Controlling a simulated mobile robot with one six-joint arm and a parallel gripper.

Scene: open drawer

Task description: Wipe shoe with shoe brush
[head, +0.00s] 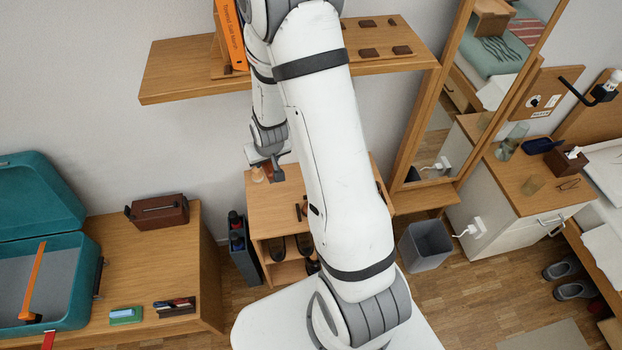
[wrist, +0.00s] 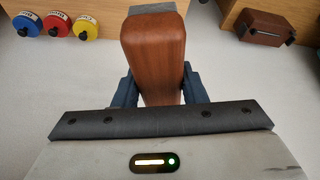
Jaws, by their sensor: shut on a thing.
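My gripper (wrist: 161,88) is shut on a reddish-brown wooden block, which looks like the shoe brush (wrist: 153,45). The block stands between the dark blue fingers in the wrist view, with a grey end at the top. Its bristles cannot be made out. In the head view my gripper (head: 274,172) hangs above the left part of a small wooden shoe rack (head: 262,195). Dark shoes (head: 276,248) sit on the rack's shelf. My arm covers much of the rack, and a dark object (head: 301,209) on its top is only partly visible.
A wooden wall shelf (head: 180,70) lies above. On the left, a bench (head: 130,255) holds an open teal case (head: 75,255) and a brown box (head: 160,211). A grey bin (head: 425,245) stands right of the rack. Red, blue and yellow round tins (wrist: 57,25) show in the wrist view.

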